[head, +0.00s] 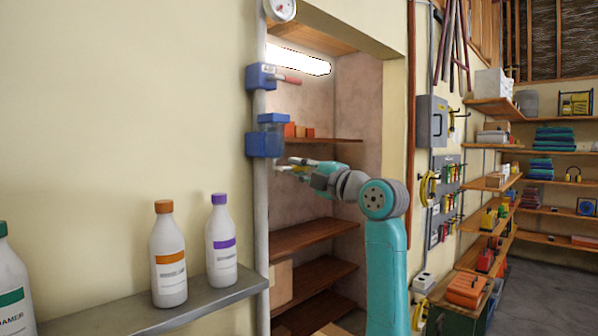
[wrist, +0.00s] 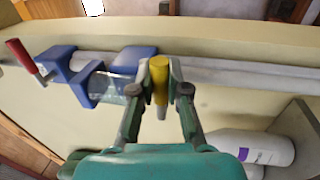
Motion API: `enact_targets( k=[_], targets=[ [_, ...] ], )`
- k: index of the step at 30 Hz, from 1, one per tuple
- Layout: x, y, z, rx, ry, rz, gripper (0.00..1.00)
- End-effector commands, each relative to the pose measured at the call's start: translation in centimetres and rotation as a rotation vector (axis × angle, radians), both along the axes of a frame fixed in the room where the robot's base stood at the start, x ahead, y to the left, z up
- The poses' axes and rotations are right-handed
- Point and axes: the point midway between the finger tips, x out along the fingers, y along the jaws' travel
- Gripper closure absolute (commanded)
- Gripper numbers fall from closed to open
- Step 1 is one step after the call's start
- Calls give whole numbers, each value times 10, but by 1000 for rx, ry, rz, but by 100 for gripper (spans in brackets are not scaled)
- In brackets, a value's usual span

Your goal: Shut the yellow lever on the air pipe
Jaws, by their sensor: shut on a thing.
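The yellow lever (wrist: 159,78) is between the fingers of my gripper (wrist: 161,88) in the wrist view, with a grey end showing below it. My gripper is shut on it. The lever lies crosswise to the grey air pipe (wrist: 225,72), which runs sideways in that view. In the head view the air pipe (head: 261,205) stands upright along the wall edge, and my gripper (head: 287,165) is beside it, below the blue filter unit (head: 266,137). I cannot make out the lever clearly in the head view.
A red lever (wrist: 22,58) on a blue valve block is farther along the pipe, and a gauge (head: 281,9) is at its top. White bottles (head: 168,258) stand on a grey shelf (head: 225,290) left of the pipe. Behind my arm is a recess with wooden shelves (head: 310,236).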

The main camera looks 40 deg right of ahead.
Motion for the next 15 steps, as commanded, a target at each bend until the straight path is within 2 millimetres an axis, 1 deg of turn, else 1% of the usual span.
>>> enact_targets(
  k=[14, 15],
  targets=[
    [0, 1, 0, -14, 1, 1, 100],
    [0, 1, 0, -14, 1, 1, 78]
  ],
)
